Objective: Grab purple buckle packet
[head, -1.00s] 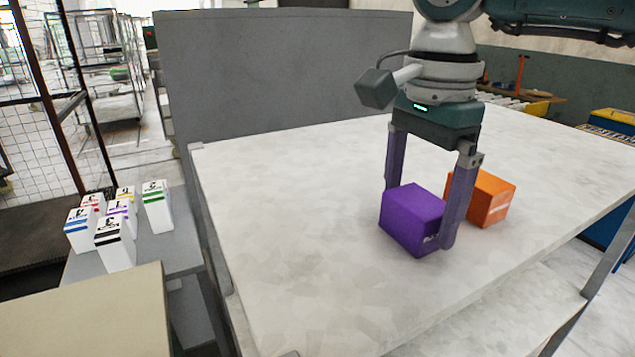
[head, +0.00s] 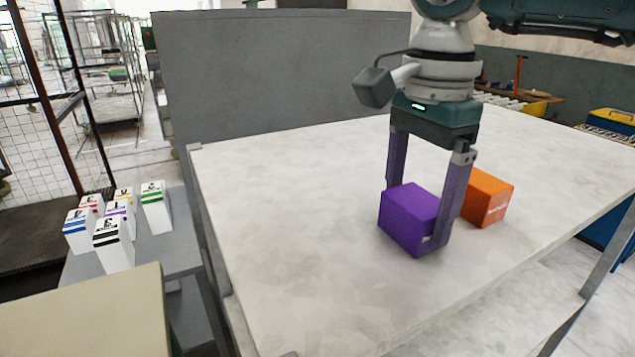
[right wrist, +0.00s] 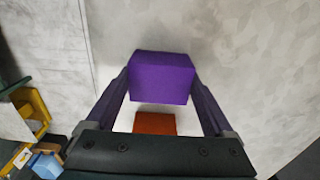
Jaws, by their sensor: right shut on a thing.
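The purple buckle packet (head: 409,219) is a purple box on the pale table (head: 290,240). It also shows in the right wrist view (right wrist: 162,78), between the fingers. My right gripper (head: 411,215) comes down from above and is shut on the purple packet, one finger on each side. The near finger covers part of the packet's right end. I cannot tell whether the packet's underside touches the table. My left gripper is not in view.
An orange box (head: 487,198) stands just right of the purple packet, close to the near finger. A grey panel (head: 280,75) borders the table's far side. Several white boxes (head: 113,245) stand on a lower grey surface at left. The table's left part is clear.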

